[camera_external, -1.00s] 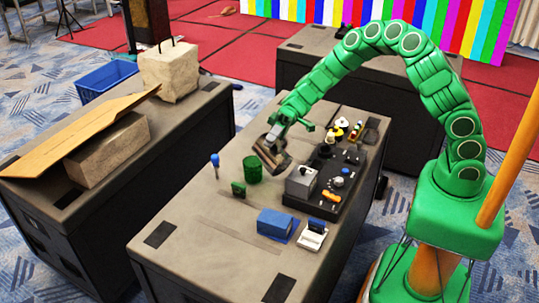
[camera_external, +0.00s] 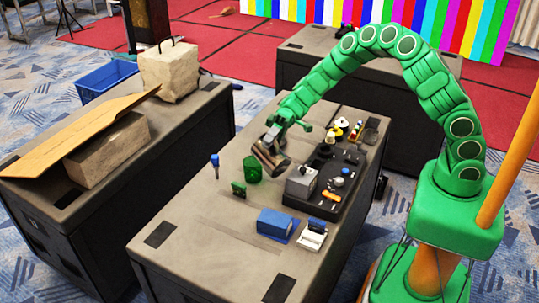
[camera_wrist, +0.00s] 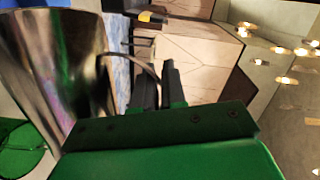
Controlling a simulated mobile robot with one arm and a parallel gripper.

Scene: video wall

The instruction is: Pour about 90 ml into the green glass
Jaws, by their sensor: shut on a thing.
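The green glass (camera_external: 252,170) stands upright on the grey case-top table in the external view. A green curved part of it shows at the lower left in the wrist view (camera_wrist: 20,150). My gripper (camera_external: 279,138) is shut on the handle of a shiny metal jug (camera_external: 269,158), which hangs tilted just right of and above the glass. In the wrist view the jug (camera_wrist: 60,70) fills the left side, and its handle runs to my gripper's dark fingers (camera_wrist: 157,88). The jug's contents, any stream and the level in the glass cannot be made out.
A black tray (camera_external: 305,203) with a grey box (camera_external: 300,182) and small items lies right of the glass. A blue-topped stick (camera_external: 215,164) and a small green block (camera_external: 238,189) stand to its left. A blue box (camera_external: 274,223) is nearer the front. The table's left front is clear.

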